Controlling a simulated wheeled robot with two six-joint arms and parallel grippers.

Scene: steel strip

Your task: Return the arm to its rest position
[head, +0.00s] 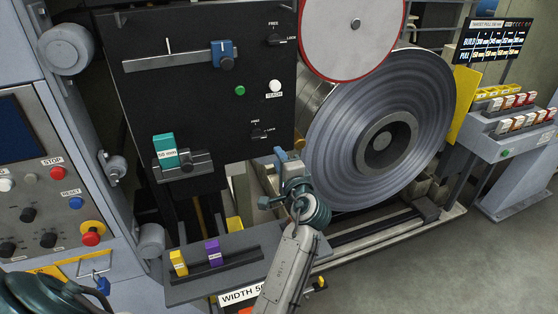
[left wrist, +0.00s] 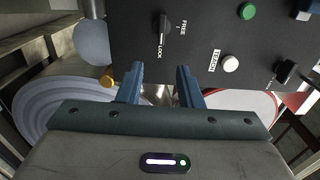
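My left gripper (head: 284,162) is in front of the big steel coil's left edge, just right of and below the black panel. Its arm rises from the bottom middle of the head view. In the left wrist view the two blue fingers (left wrist: 159,75) stand apart with a gap between them, and nothing is held. The black panel (left wrist: 205,45) fills the upper part of that view, with its knob, white button and green button facing me. My right gripper does not show.
The steel coil (head: 336,140) stands behind the gripper. The black panel (head: 210,110) carries a teal block (head: 165,150) in a holder. A grey shelf (head: 205,285) holds yellow and purple blocks below. A control console (head: 50,190) is at left, and open floor (head: 450,260) at right.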

